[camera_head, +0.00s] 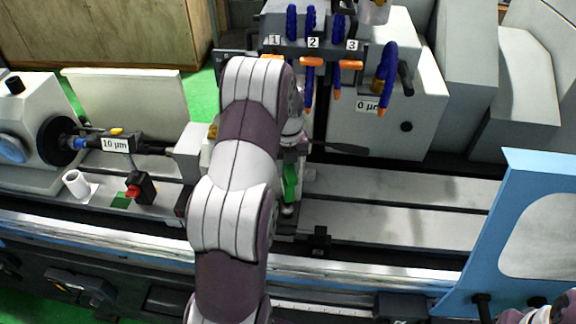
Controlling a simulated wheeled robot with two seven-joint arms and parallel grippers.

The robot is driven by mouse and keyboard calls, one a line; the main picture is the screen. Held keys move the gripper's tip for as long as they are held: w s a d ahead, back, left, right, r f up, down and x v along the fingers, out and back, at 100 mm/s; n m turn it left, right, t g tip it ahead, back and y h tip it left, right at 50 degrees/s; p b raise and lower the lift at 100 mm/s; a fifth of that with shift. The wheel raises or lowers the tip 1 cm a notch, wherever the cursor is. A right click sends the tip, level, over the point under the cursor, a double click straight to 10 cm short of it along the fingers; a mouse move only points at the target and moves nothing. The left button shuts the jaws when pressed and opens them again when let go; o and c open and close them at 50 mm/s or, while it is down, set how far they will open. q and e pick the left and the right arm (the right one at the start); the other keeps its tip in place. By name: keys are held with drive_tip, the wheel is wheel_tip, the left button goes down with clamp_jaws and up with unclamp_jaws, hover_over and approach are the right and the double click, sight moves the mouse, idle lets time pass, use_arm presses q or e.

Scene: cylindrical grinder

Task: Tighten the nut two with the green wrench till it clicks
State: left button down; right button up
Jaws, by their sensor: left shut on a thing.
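My left arm comes up through the middle of the view and hides much of the work area. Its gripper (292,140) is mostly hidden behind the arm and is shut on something. A green piece (290,182), likely the green wrench, shows just below the gripper at the arm's right edge; most of it is hidden. The label 2 (313,42) sits on the dark block between labels 1 (275,40) and 3 (351,45). An orange piece (311,62) is right below label 2. The gripper is below these labels. I cannot make out a separate nut two.
Blue hoses (388,62) with orange tips hang at the top. A grey housing marked 0 µm (367,106) stands to the right. A unit marked 10 µm (115,144) is at the left. A blue panel (515,190) stands at right.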

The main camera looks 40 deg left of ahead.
use_arm(q)
drive_tip(key=shift+s+d+f+m, duration=0.1)
drive_tip(key=shift+s+f+m, duration=0.15)
drive_tip(key=shift+m, duration=0.05)
drive_tip(key=shift+n, duration=0.5)
drive_tip(key=shift+w+a+r+p, duration=0.1)
drive_tip(key=shift+w+r+p, duration=0.1)
drive_tip(key=shift+r+p, duration=0.35)
drive_tip(key=shift+w+a+r+p, duration=0.1)
drive_tip(key=shift+w+r+p, duration=0.05)
drive_tip(key=shift+r+p, duration=0.3)
wheel_tip(320, 180, up, 2)
drive_tip(key=shift+s+d+r+p, duration=0.15)
drive_tip(key=shift+r+p, duration=0.1)
drive_tip(key=shift+p, duration=0.45)
drive_tip(key=shift+r+p, duration=0.3)
drive_tip(key=shift+r, duration=0.2)
drive_tip(key=shift+f, duration=0.1)
